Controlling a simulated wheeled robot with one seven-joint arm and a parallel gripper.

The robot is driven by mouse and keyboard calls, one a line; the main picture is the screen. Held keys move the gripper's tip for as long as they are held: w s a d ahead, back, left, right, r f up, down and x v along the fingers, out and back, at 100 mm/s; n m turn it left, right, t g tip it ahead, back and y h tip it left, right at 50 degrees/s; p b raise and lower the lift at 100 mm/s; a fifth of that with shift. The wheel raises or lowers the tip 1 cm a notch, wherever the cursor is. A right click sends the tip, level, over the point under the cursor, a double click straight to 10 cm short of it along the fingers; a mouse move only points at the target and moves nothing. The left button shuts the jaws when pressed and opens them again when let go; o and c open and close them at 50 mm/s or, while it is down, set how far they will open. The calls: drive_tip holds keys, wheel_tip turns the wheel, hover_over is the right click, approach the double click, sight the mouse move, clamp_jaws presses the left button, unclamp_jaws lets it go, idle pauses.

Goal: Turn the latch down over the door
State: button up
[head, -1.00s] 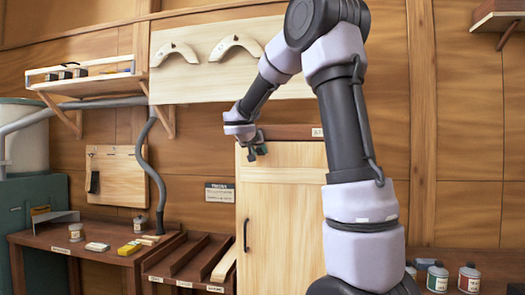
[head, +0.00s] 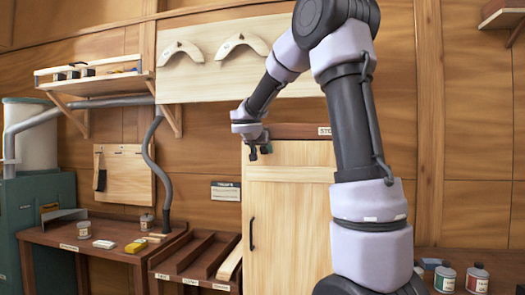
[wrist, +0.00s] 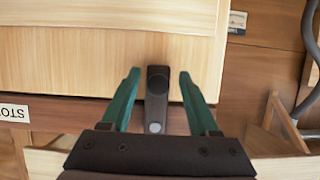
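The door (head: 290,215) is a tall pale wooden cabinet door with a dark handle, and it looks closed. Its upper part shows in the wrist view (wrist: 80,62). The latch (wrist: 156,98) is a dark bar with a pale round pivot on the brown rail, and its knobbed end lies over the door's top edge; the wrist picture is upside down, so it points down. My gripper (wrist: 159,72) is open, its green fingers on either side of the latch with a gap at each. In the head view my gripper (head: 259,151) is at the door's top left corner, with the latch not clearly visible there.
A workbench (head: 75,243) with small jars and a slotted rack (head: 195,262) stand left of the door. A shelf (head: 95,85) hangs at upper left. A pale board (head: 180,88) with curved wooden pieces is behind my arm. Jars (head: 476,277) stand at lower right.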

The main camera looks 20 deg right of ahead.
drive_tip(key=v, duration=1.1)
idle(0.4)
drive_tip(key=s+d+f+g+y, duration=0.1)
drive_tip(key=s+f+g, duration=0.15)
drive_tip(key=s, duration=0.45)
drive_tip(key=s+d+f+g+y, duration=0.1)
drive_tip(key=s+d+f+y, duration=0.1)
drive_tip(key=s+f, duration=0.35)
drive_tip(key=s+a+f+n+y, duration=0.1)
drive_tip(key=s+a+f+y, duration=0.1)
drive_tip(key=s, duration=0.5)
drive_tip(key=s+a+f+n+y, duration=0.1)
drive_tip(key=s+a+y, duration=0.3)
drive_tip(key=s+a, duration=0.2)
drive_tip(key=shift+s+a+f+n, duration=0.15)
drive_tip(key=shift+s+f+n, duration=0.25)
drive_tip(key=shift+s, duration=0.7)
drive_tip(key=shift+g, duration=0.25)
